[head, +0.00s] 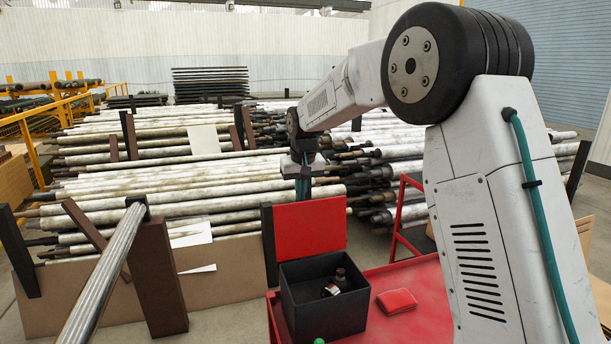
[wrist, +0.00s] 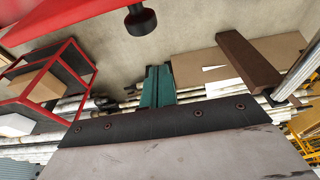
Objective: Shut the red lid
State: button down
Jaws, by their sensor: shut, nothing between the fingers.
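The red lid (head: 310,229) stands open and upright at the back edge of a black box (head: 324,307) in the head view. My gripper (head: 303,188) points down just behind the lid's top edge, which hides its tips. I cannot tell whether it touches the lid. In the wrist view my gripper (wrist: 157,86) shows as teal fingers, shut and empty. A red surface fills the upper left of the wrist view, and a black knob stands near it; I cannot tell whether they belong to the lid.
A dark bottle (head: 337,283) is inside the box. The box stands on a red table (head: 425,310), with a folded red item (head: 396,301) to its right. Long pale pipes (head: 170,195) lie stacked behind. A brown post (head: 157,275) and a metal bar (head: 103,270) stand left.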

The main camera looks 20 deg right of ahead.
jog(key=s, duration=0.4)
